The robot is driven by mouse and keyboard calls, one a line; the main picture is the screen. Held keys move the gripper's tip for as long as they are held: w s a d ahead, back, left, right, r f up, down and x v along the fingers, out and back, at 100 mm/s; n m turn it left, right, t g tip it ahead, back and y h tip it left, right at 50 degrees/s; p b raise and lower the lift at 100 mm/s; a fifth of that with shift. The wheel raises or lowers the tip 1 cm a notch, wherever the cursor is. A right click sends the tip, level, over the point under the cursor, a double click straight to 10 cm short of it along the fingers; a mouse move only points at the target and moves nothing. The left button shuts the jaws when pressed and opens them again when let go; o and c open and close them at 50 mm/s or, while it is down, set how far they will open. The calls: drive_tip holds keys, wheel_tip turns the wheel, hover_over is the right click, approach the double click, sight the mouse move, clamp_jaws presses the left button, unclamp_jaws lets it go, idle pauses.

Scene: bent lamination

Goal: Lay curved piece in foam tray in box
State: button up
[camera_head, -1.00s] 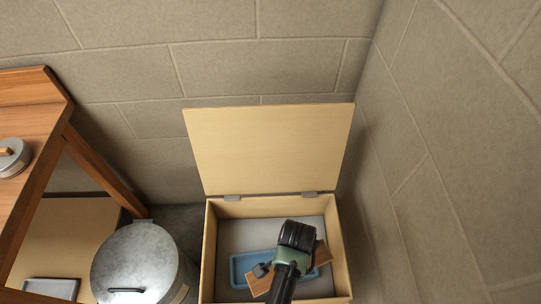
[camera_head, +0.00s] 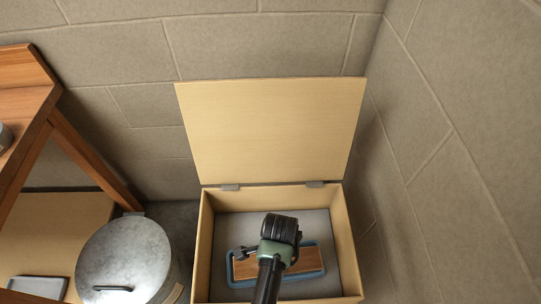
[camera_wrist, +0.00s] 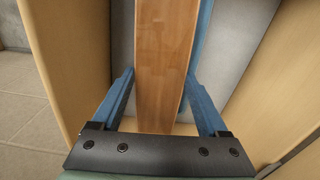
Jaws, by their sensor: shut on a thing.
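The curved piece is a brown wooden strip (camera_head: 308,262) over the blue foam tray (camera_head: 229,270) inside the open box (camera_head: 204,245). It lies roughly lengthwise with the tray, with blue rim showing around it. My gripper (camera_wrist: 158,80) is shut on the piece, with one blue finger on each side of it in the wrist view. There the wood (camera_wrist: 165,45) runs away from me, with a strip of the tray (camera_wrist: 204,30) along its right. I cannot tell whether the piece touches the tray floor.
The box's lid (camera_head: 270,130) stands open at the back. The box walls rise close around my gripper. A round metal bin (camera_head: 125,260) stands left of the box, beside a wooden table (camera_head: 30,110). Block walls are behind and to the right.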

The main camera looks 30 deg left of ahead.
drive_tip(key=shift+f, duration=0.6)
drive_tip(key=shift+r, duration=0.1)
drive_tip(key=o, duration=1.3)
drive_tip(key=shift+o, duration=0.2)
wheel_tip(320, 180, up, 13)
drive_tip(key=p, duration=0.1)
drive_tip(key=shift+p, duration=0.4)
